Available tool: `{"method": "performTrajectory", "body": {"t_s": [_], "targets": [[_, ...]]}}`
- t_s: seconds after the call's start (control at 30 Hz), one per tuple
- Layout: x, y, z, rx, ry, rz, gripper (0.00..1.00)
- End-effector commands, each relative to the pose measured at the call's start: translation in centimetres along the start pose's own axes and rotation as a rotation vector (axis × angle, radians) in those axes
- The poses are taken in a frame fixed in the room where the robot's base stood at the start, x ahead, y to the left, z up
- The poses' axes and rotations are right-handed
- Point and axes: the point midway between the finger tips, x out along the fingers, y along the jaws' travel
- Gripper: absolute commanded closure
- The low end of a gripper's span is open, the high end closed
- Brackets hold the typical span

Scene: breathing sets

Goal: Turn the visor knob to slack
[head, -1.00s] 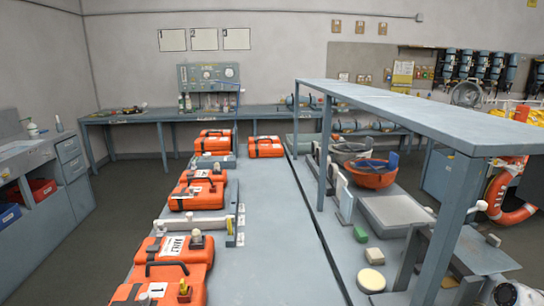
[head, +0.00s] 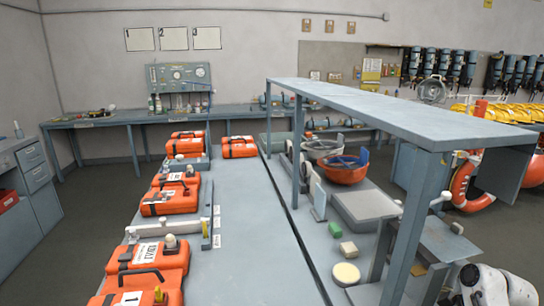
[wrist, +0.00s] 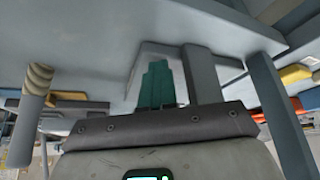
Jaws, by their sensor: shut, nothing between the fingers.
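I cannot tell for certain which part is the visor knob. An orange bowl-like shell (head: 345,170) with a blue piece lies under the raised shelf. My gripper (wrist: 157,82) shows in the wrist view as teal fingers, shut and empty, in front of a pale panel. A ribbed, pale brown handle (wrist: 36,85) is to its left, apart from it. My gripper does not show in the head view.
A long raised shelf (head: 400,112) on legs covers the right bench. A grey post (wrist: 280,110) stands right of my gripper. Orange cases (head: 160,257) line the left bench edge. A round cream pad (head: 346,274) lies at the front. The middle bench strip is clear.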

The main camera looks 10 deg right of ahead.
Motion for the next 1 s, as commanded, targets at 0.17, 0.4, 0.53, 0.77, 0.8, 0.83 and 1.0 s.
{"method": "performTrajectory", "body": {"t_s": [0.17,0.4,0.53,0.77,0.8,0.83,1.0], "targets": [[-0.1,0.5,-0.1,0.000,0.002,0.002,1.00],[0.0,1.2,-0.2,-0.001,0.003,0.002,1.00],[0.1,1.3,-0.3,-0.001,0.002,0.001,1.00],[0.2,1.5,-0.4,-0.002,0.003,0.000,1.00],[0.2,1.5,-0.4,-0.002,0.003,0.000,1.00],[0.2,1.5,-0.4,-0.002,0.003,0.000,1.00],[0.2,1.4,-0.4,-0.003,0.003,0.000,1.00]]}}
